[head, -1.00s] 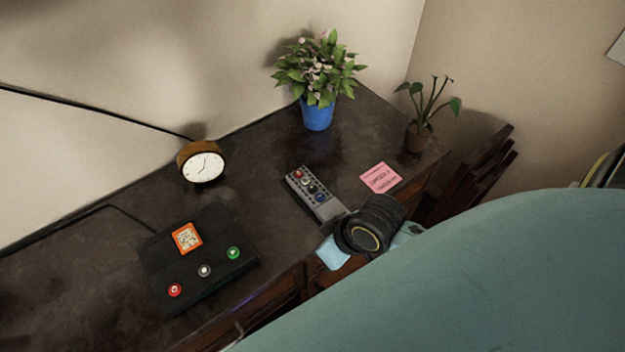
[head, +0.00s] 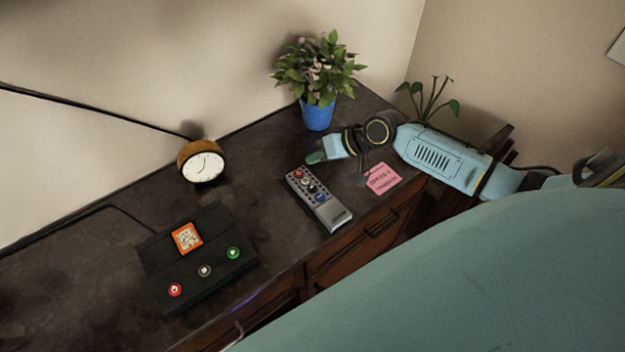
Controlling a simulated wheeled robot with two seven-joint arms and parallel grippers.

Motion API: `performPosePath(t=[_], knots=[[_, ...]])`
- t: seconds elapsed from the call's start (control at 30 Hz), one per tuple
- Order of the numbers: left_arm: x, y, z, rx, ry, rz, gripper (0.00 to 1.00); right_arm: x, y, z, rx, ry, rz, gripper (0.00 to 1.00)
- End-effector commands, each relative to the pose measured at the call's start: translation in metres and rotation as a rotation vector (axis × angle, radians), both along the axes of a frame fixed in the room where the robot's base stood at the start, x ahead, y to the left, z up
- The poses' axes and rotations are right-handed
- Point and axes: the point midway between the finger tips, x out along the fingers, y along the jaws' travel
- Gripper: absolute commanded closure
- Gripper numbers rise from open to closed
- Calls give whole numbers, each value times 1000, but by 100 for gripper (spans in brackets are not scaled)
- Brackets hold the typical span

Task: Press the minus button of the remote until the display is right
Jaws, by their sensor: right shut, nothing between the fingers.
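The grey remote (head: 319,199) lies on the dark desk, its red, white and blue buttons facing up at its far end. I cannot make out which button is the minus. A black box (head: 200,257) at the left has red, white and green buttons and an orange-framed square (head: 187,238), perhaps the display; its content is too small to read. My left gripper is not in view.
A pink note (head: 383,179) with unreadable writing lies right of the remote. A round clock (head: 202,166), a blue flower pot (head: 317,115) and a small plant (head: 418,136) stand towards the back. The desk between clock and remote is clear.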

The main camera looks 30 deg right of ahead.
Motion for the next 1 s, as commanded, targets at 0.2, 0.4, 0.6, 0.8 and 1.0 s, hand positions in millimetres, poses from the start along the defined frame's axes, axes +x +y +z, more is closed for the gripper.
performPosePath(t=[0.2, 0.4, 0.6, 0.8, 1.0], knots=[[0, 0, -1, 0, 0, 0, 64, 0, 1, -1, -1, 0, 1, 100], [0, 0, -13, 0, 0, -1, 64, -1, 1, -12, 0, 0, 2, 100], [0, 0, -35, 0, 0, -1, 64, -1, 1, -33, -1, 0, 2, 100], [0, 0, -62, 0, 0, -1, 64, -1, 1, -58, -1, 0, 2, 100], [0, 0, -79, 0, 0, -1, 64, -1, 1, -80, -1, 1, 2, 100]])
